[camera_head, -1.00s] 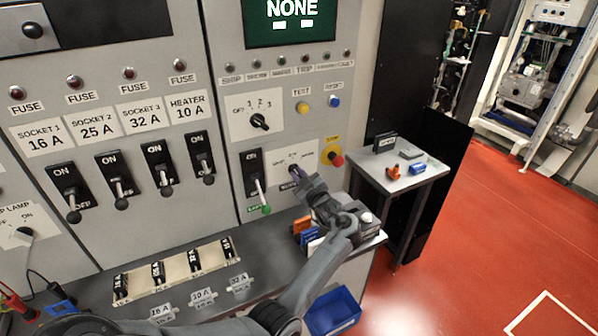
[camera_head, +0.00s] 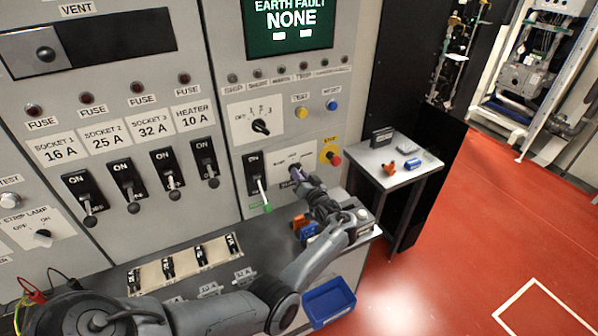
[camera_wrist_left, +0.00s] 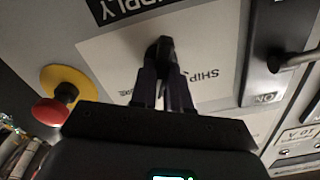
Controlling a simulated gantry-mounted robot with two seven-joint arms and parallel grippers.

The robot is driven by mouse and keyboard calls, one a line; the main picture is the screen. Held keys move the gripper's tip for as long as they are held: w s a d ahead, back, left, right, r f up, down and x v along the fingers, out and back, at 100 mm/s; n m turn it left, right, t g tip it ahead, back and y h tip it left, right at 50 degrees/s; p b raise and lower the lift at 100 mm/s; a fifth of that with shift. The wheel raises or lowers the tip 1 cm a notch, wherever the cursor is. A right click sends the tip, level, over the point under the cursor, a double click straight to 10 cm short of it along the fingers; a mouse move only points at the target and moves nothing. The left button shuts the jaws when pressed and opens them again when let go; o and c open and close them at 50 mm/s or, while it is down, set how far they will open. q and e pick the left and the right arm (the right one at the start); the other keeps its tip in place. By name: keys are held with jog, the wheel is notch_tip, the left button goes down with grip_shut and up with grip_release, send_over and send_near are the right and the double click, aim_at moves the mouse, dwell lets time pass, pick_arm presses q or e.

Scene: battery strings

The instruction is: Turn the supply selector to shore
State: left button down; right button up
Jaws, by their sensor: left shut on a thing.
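In the left wrist view the dark knob (camera_wrist_left: 164,47) stands out from the plate (camera_wrist_left: 112,62), which carries "SHIP" lettering and a black "SUPPLY" label (camera_wrist_left: 122,8), both upside down. My left gripper (camera_wrist_left: 164,82) has both fingers closed on the knob. The knob's exact pointing is hard to tell. My right gripper is not in view.
A red emergency button (camera_head: 335,159) on yellow sits right of the selector; the green-tipped breaker lever (camera_head: 262,196) is to its left. A rotary switch (camera_head: 261,127) is above. Orange and blue items (camera_head: 300,222) stand on the bench below. A small side table (camera_head: 377,178) is at right.

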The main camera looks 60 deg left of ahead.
pick_arm(q)
jog(key=shift+m+p, duration=0.7)
jog(key=shift+m, duration=1.2)
jog(key=c, duration=1.1)
grip_release()
jog(key=s+d, duration=0.1)
jog(key=d, duration=0.9)
jog(key=shift+d, duration=0.4)
